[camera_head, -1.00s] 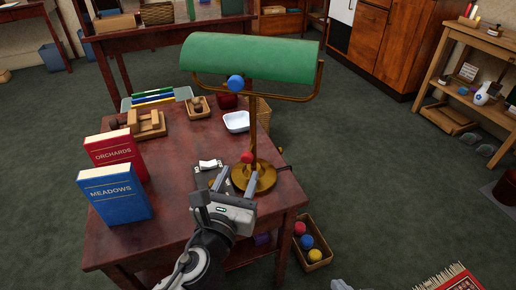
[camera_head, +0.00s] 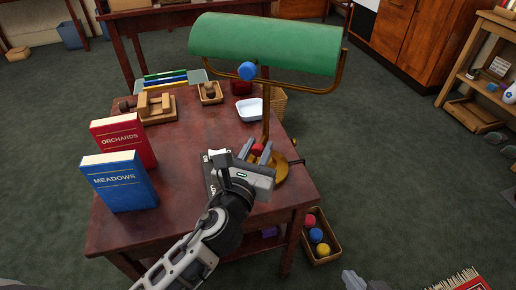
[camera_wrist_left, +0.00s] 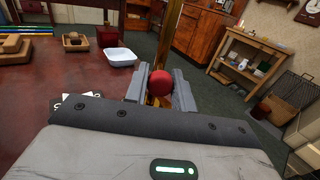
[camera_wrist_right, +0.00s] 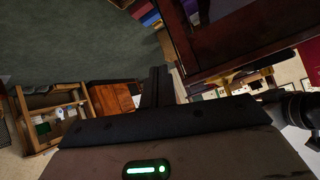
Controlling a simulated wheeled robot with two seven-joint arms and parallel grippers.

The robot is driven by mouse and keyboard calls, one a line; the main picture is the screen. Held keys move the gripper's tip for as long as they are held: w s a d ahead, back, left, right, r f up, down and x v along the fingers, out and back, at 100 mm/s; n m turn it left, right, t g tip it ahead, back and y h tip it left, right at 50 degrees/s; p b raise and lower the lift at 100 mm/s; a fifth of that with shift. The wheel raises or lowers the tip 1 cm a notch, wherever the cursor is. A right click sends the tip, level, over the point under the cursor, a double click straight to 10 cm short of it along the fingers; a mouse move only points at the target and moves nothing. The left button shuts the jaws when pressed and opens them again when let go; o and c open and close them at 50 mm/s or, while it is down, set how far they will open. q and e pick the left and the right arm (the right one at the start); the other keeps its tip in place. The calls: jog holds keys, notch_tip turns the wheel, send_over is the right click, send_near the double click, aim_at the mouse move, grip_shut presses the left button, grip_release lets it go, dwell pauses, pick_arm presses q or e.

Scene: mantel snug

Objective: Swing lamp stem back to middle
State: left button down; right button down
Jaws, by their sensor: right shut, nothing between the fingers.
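The desk lamp has a green shade (camera_head: 265,42), a thin brass stem (camera_head: 266,105) and a round brass base (camera_head: 283,172) at the desk's right edge. A blue knob (camera_head: 247,71) hangs under the shade. A red knob (camera_head: 258,149) sits low at the stem. My left gripper (camera_head: 257,151) has its fingers on either side of the red knob, which also shows in the left wrist view (camera_wrist_left: 161,84). The fingers look close to the knob, but I cannot tell whether they grip it. My right gripper (camera_wrist_right: 158,85) is shut and empty, away from the lamp.
A blue book (camera_head: 120,182) and a red book (camera_head: 124,137) stand on the desk's left. A white dish (camera_head: 249,109) and a small wooden tray (camera_head: 210,93) lie behind the lamp. A basket of balls (camera_head: 319,239) stands on the floor at right.

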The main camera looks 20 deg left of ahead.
pick_arm(q)
jog(key=shift+a+r+m+h+p, duration=0.1)
jog(key=shift+a+m+h+p, duration=0.2)
jog(key=shift+m+h+p, duration=0.35)
jog(key=shift+a+r+m+h+p, duration=0.1)
jog(key=shift+a+m+h+p, duration=0.25)
jog(key=shift+h, duration=0.4)
jog(key=m+h, duration=0.1)
jog(key=g+h, duration=0.1)
jog(key=m+h, duration=0.1)
jog(key=h, duration=0.1)
jog(key=shift+w+a+f+m+g, duration=0.25)
jog(key=shift+a+m+g, duration=0.05)
jog(key=shift+a, duration=0.1)
jog(key=shift+w+a+m+g+h+b, duration=0.15)
jog(key=shift+a+m+g+h+b, duration=0.15)
jog(key=shift+m+g+h, duration=0.65)
jog(key=shift+r+t+h, duration=0.1)
jog(key=shift+t+h, duration=0.15)
jog(key=shift+t, duration=0.1)
pick_arm(e)
jog(key=shift+d+r+t, duration=0.25)
jog(key=shift+r+t, duration=0.05)
jog(key=shift+r, duration=0.85)
